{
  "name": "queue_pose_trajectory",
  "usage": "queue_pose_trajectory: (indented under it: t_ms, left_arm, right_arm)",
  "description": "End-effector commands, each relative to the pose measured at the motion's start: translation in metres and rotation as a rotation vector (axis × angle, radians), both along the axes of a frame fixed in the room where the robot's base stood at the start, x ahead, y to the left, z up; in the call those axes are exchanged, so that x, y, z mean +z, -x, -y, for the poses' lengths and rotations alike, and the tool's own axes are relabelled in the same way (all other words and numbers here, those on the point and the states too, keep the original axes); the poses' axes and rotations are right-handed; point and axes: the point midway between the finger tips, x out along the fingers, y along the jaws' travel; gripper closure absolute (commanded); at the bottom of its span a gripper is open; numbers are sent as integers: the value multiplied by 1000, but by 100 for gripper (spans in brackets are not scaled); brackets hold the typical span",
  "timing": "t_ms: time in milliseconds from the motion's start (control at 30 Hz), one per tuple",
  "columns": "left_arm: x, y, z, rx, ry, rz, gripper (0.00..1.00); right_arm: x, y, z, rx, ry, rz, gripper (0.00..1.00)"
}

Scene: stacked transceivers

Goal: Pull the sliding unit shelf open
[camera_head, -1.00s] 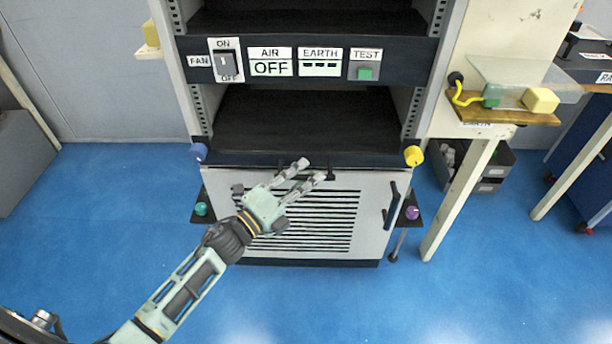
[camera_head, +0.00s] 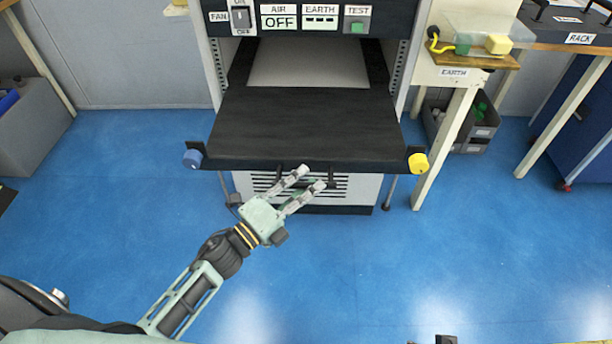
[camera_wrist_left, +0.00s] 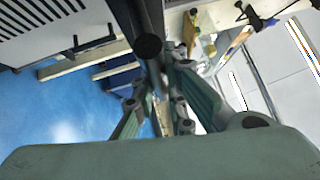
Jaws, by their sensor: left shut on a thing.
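The sliding unit shelf (camera_head: 305,120) is a black flat board, pulled well out of the rack frame toward me. Its front edge carries a blue knob (camera_head: 193,158) at the left and a yellow knob (camera_head: 417,163) at the right. My left gripper (camera_head: 311,178) is at the middle of the front edge, shut on the shelf's dark handle, which its fingers partly hide. In the left wrist view a dark bar with a round end (camera_wrist_left: 148,46) lies between the fingers.
A panel with a fan switch (camera_head: 241,18) and AIR, EARTH and TEST labels is above the shelf. A slatted cabinet door (camera_head: 350,190) is below it. A wooden side table (camera_head: 465,62) stands at the right. The blue floor in front is clear.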

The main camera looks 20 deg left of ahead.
Motion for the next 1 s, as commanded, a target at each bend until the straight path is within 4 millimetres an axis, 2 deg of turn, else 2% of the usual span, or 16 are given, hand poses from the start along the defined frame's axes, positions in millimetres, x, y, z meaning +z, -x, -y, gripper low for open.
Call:
queue_pose_trajectory:
  t_ms: [400, 433, 633, 1000]
  left_arm:
    - [-2, 3, 0, 2, -5, -1, 100]
    - [-2, 3, 0, 3, -5, -2, 86]
    - [-1, 2, 0, 2, -3, -2, 69]
    - [-2, 7, -2, 1, 0, -2, 69]
  right_arm:
    - [-3, 0, 0, 0, 0, -2, 60]
    - [-3, 0, 0, 0, 0, -2, 60]
    - [-3, 0, 0, 0, 0, -2, 60]
    - [-2, 0, -1, 1, -1, -1, 60]
